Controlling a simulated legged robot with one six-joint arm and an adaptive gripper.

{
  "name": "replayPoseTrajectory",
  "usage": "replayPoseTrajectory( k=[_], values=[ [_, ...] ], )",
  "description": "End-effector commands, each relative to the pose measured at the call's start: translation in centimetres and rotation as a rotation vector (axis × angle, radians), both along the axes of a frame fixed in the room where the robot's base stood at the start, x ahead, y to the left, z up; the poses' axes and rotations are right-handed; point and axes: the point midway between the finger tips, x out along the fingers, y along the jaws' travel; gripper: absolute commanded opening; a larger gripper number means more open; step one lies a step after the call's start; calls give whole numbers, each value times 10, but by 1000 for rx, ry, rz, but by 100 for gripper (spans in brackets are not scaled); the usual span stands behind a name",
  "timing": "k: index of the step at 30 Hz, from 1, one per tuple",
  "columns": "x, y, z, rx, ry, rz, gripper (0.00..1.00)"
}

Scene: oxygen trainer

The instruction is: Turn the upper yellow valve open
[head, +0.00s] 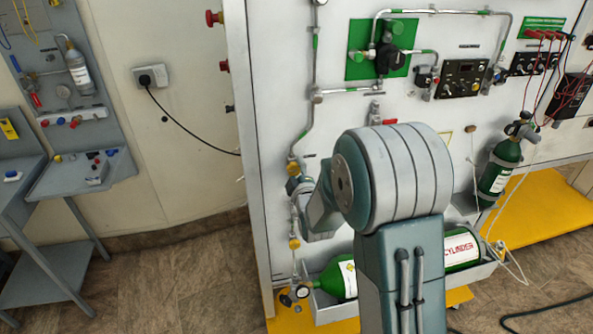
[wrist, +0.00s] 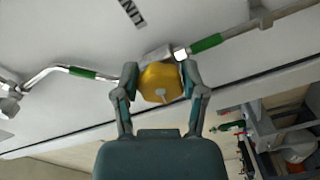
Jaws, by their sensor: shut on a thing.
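The upper yellow valve (head: 293,168) sits on the vertical pipe along the left edge of the white panel. A lower yellow valve (head: 294,243) is further down the same line. My gripper (head: 298,186) is at the upper valve, largely hidden behind my own arm in the head view. In the wrist view, my gripper (wrist: 159,76) has one finger on each side of a yellow valve knob (wrist: 160,84) and is shut on it. The knob has a pale pin at its centre. Its turned angle is hard to tell.
The white panel (head: 280,110) carries pipes and a green plate (head: 365,68) with a regulator. A green cylinder (head: 335,278) lies in a grey tray low down, partly behind my arm. Another green cylinder (head: 499,170) stands at right. Open floor (head: 190,280) lies left of the panel.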

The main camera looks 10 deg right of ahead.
Motion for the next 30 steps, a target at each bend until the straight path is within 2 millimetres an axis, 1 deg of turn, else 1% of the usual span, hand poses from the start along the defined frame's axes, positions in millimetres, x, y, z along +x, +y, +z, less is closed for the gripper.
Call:
replayPoseTrajectory(
  k=[2,30],
  values=[
    [1,2,3,-75,-6,6,7],
    [0,4,2,-968,1,9,7]
  ],
)
